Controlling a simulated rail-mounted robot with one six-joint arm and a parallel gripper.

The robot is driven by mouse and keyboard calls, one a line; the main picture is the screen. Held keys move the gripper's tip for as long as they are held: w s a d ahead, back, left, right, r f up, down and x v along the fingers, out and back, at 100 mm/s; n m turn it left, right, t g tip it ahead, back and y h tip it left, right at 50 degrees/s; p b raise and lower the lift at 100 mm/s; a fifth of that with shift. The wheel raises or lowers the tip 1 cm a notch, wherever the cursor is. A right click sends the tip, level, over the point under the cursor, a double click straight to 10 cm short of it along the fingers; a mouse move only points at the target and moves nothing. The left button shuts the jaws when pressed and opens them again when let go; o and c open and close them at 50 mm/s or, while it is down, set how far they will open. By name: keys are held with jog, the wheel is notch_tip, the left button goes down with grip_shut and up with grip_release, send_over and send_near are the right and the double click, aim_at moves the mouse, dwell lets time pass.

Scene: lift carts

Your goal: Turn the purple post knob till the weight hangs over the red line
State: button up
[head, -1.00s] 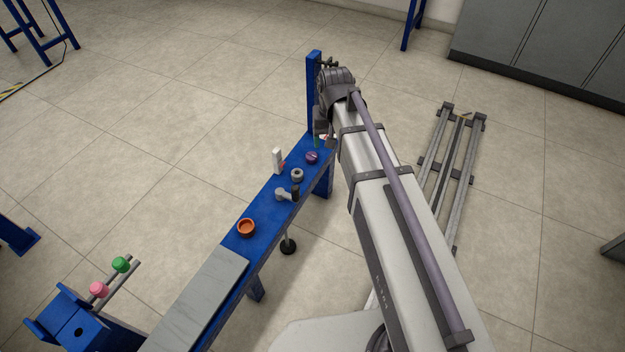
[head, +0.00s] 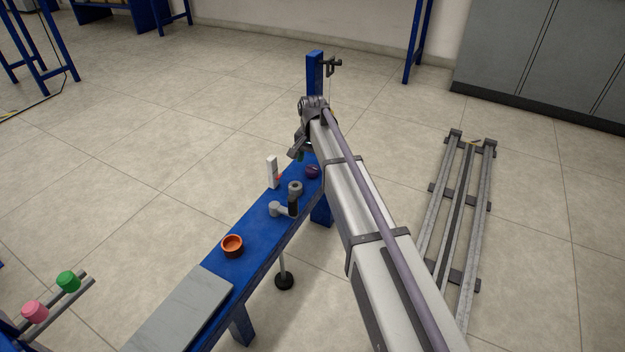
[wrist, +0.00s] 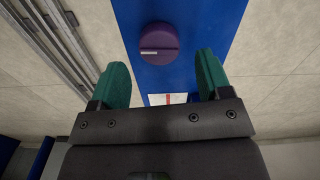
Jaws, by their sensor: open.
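The purple knob (wrist: 159,43) sits on the blue bench top, its pale pointer line lying crosswise in the wrist view. It also shows in the head view (head: 312,171) near the far end of the bench. My gripper (wrist: 160,75) is open and empty, its green fingers apart, with the knob beyond and between them, not touched. A white card with a red line (wrist: 168,99) lies on the blue surface, partly hidden behind the gripper body. A blue post (head: 314,72) with a dark bracket stands at the bench's end. I cannot make out the weight.
On the blue bench (head: 262,222) are a white upright block (head: 272,173), a grey ring (head: 295,188), a grey-and-black handle piece (head: 282,209) and an orange cup (head: 232,246). Grey rails (head: 460,210) lie on the floor at right. Pink and green knobs stand at lower left.

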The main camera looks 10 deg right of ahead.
aim_at(312, 167)
notch_tip(312, 167, down, 4)
jog(key=shift+r+b, duration=0.1)
jog(key=shift+b, duration=0.9)
jog(key=shift+r, duration=0.1)
jog(key=shift+c, duration=0.4)
jog(key=c, duration=0.8)
jog(key=shift+c, duration=0.2)
jog(key=shift+n, duration=0.4)
jog(key=shift+a+n, duration=0.1)
jog(key=shift+n, duration=2.4)
